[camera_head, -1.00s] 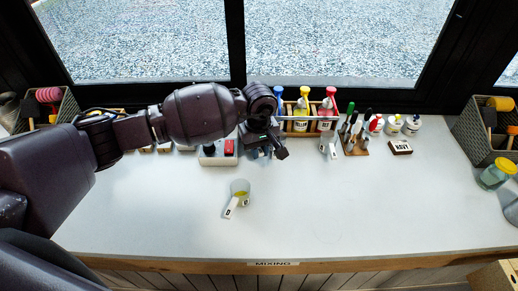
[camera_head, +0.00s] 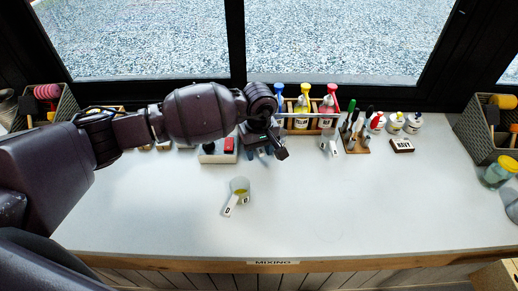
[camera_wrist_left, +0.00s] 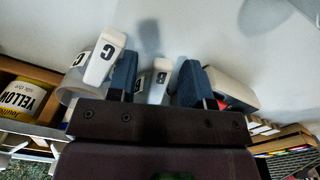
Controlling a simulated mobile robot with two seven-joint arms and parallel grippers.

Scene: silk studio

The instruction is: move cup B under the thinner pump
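My left gripper (camera_head: 266,152) points down at the back of the table, in front of the pump rack. In the left wrist view its two blue fingers (camera_wrist_left: 157,82) are apart, with a white labelled handle (camera_wrist_left: 158,76) between them; contact is unclear. A clear cup (camera_wrist_left: 76,84) with a white handle, its letter looking like G, is beside them. A cup (camera_head: 240,187) with a white handle, its letter looking like D, stands mid-table. Another white-handled cup (camera_head: 329,140) stands before the red pump. Blue, yellow and red pumps (camera_head: 303,102) show; I cannot read thinner or B. My right gripper is out of view.
A brush stand (camera_head: 356,146), small bottles (camera_head: 395,123) and a NAVY block (camera_head: 402,146) are on the right. A grey basket (camera_head: 478,135) stands at the right edge. The front table is mostly clear.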

